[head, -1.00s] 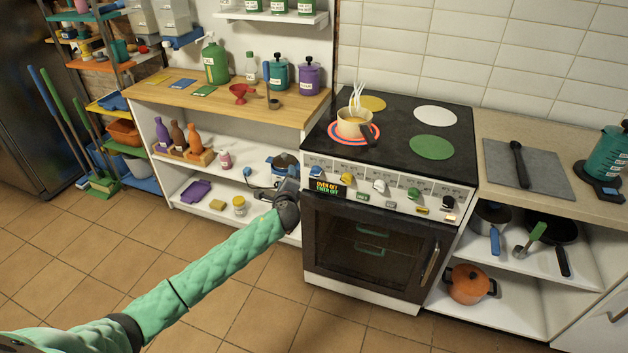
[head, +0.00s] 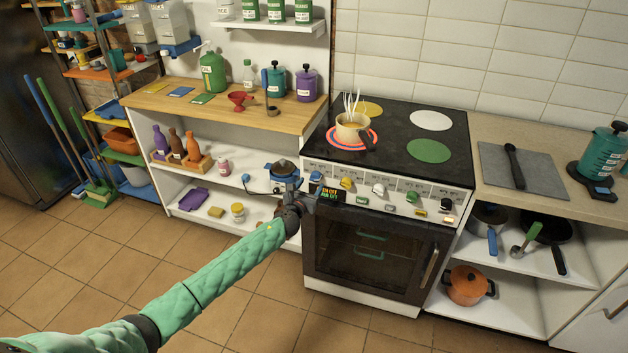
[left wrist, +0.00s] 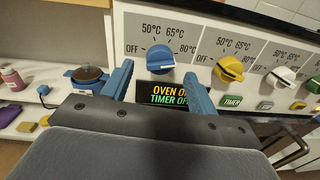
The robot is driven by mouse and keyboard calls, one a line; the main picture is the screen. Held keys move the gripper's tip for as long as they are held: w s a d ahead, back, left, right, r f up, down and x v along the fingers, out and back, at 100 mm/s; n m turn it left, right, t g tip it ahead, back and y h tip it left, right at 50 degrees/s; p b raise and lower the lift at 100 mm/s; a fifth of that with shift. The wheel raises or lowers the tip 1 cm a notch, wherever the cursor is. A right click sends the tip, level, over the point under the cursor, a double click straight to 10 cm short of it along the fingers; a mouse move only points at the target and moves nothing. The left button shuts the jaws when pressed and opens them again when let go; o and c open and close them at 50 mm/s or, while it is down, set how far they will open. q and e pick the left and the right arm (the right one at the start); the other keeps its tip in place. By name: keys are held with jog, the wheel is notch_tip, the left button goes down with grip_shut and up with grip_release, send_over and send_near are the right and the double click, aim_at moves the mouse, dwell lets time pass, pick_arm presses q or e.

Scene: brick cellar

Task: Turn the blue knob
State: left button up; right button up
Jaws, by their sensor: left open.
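The blue knob (head: 316,177) is the leftmost on the stove's front panel. In the left wrist view, the blue knob (left wrist: 160,60) sits below a scale reading OFF, 50, 65 and 80°C. My left gripper (head: 305,190) is in front of the panel's left end. In the left wrist view its two blue fingers (left wrist: 160,84) are spread, one on each side below the knob, with nothing between them. Whether they touch the panel cannot be told. The display (left wrist: 172,93) below the knob is partly covered by the right finger. My right gripper is out of view.
Yellow (left wrist: 229,69) and white (left wrist: 281,78) knobs stand to the right, above a row of buttons (left wrist: 231,101).

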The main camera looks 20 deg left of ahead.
aim_at(314, 180)
pick_arm(q)
jog(key=shift+w+d, duration=0.15)
jog(key=shift+w, duration=1.9)
jog(key=c, duration=1)
